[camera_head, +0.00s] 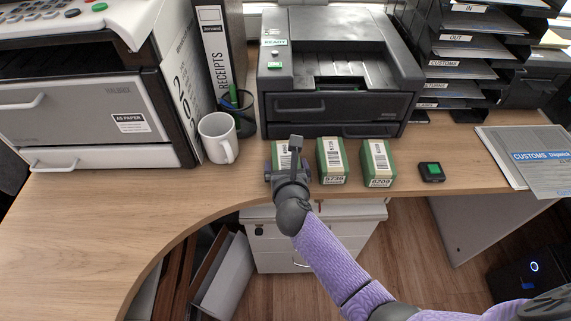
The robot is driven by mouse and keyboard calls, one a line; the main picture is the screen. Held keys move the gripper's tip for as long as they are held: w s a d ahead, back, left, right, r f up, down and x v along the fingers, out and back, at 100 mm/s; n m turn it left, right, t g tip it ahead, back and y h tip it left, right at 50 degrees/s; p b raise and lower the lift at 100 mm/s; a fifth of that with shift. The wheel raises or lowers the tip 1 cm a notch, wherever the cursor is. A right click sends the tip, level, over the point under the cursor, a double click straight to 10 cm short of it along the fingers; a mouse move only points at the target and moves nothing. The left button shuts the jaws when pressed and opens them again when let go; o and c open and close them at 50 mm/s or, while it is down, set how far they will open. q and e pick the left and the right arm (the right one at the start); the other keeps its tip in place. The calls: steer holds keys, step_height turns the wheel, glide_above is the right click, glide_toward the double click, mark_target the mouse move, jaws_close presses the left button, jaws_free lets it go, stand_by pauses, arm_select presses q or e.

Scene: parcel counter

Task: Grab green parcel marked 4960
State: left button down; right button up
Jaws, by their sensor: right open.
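Three green parcels with white barcode labels stand in a row on the wooden counter. The left parcel (281,150) is partly behind my right gripper (285,163), and its number is hidden. The middle parcel (331,160) has a front label that seems to read 5736. The right parcel (378,162) seems to read 6209. No number 4960 can be read. My right gripper is open, over the front of the left parcel; I cannot tell whether it touches it. My left gripper is not in view.
A black printer (340,75) stands behind the parcels. A white mug (218,138) and a pen cup (240,112) are to the left. A small black box with a green top (431,172) and customs papers (530,160) lie to the right. The curved counter front edge is close.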

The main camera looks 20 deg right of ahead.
steer(key=c, duration=1.1)
